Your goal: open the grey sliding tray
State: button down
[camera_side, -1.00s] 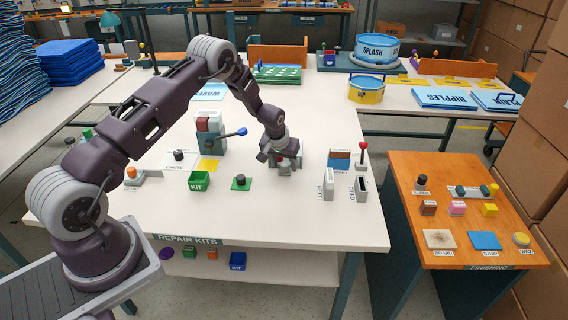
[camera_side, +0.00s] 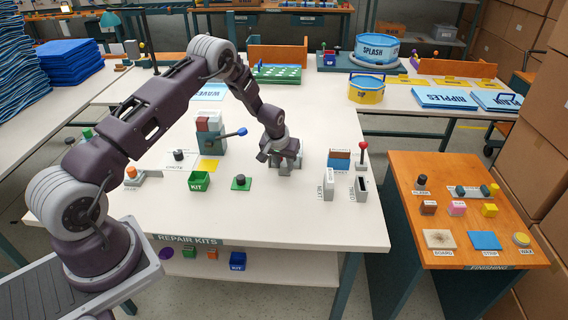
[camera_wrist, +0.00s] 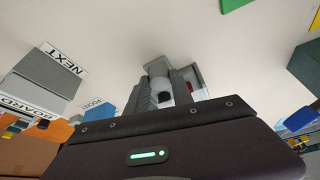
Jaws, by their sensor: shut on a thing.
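The grey sliding tray (camera_side: 289,162) is a small grey box on the white table, partly hidden under my gripper (camera_side: 281,160) in the side view. In the wrist view the tray's grey edge (camera_wrist: 192,73) shows just beyond my gripper (camera_wrist: 168,92). A pale rounded part, which looks like its handle, sits between the dark fingers. My gripper points down and is shut on the tray, seemingly at this part. How far the tray is slid out cannot be told.
A grey block marked NEXT (camera_side: 328,184) and a red-knobbed lever (camera_side: 363,152) stand to the right. The table front is clear.

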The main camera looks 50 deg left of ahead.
dwell(0.8)
jog(key=s+d, duration=0.7)
jog(key=c, duration=1.1)
grip_release()
jog(key=shift+a, duration=0.1)
jog(key=v, duration=0.7)
jog(key=shift+r, duration=0.1)
